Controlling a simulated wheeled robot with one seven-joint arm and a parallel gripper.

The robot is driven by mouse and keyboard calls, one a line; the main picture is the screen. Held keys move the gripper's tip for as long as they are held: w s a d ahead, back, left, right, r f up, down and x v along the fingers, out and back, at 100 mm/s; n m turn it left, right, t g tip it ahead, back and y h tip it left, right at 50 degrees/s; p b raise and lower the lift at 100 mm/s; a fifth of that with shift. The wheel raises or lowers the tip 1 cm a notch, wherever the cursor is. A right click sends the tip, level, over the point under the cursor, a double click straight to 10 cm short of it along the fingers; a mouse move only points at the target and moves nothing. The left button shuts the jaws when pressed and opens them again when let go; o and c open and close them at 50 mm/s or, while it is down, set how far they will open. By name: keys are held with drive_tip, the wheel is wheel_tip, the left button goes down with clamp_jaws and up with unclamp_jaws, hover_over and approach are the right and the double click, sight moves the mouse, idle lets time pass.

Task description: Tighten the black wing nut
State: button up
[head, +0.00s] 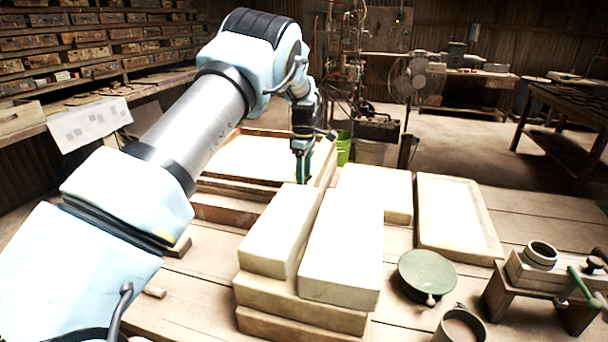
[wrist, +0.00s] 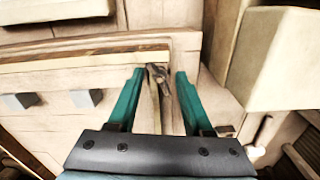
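A dark wing nut (wrist: 158,73) shows in the wrist view at the edge of a pale wooden frame (wrist: 60,80), on top of a slim upright or rod. My gripper (wrist: 160,76) has its two teal fingers apart, one on each side of the nut. A gap shows between the nut and each finger, and I cannot tell whether either touches it. In the head view my gripper (head: 302,172) points down at the wooden frame (head: 215,206) behind the stacked blocks. I cannot make out the nut there.
Stacked pale blocks (head: 340,250) stand close in front of my gripper. In the wrist view a pale block (wrist: 285,60) rises right of the fingers.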

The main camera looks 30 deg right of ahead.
clamp_jaws()
idle(0.4)
drive_tip(key=m+b, duration=0.1)
drive_tip(key=m, duration=0.4)
drive_tip(key=shift+m, duration=0.3)
drive_tip(key=shift+o, duration=0.4)
unclamp_jaws()
drive_tip(key=shift+r, duration=0.1)
wheel_tip(320, 180, up, 11)
drive_tip(key=b, duration=0.2)
drive_tip(key=shift+b, duration=0.35)
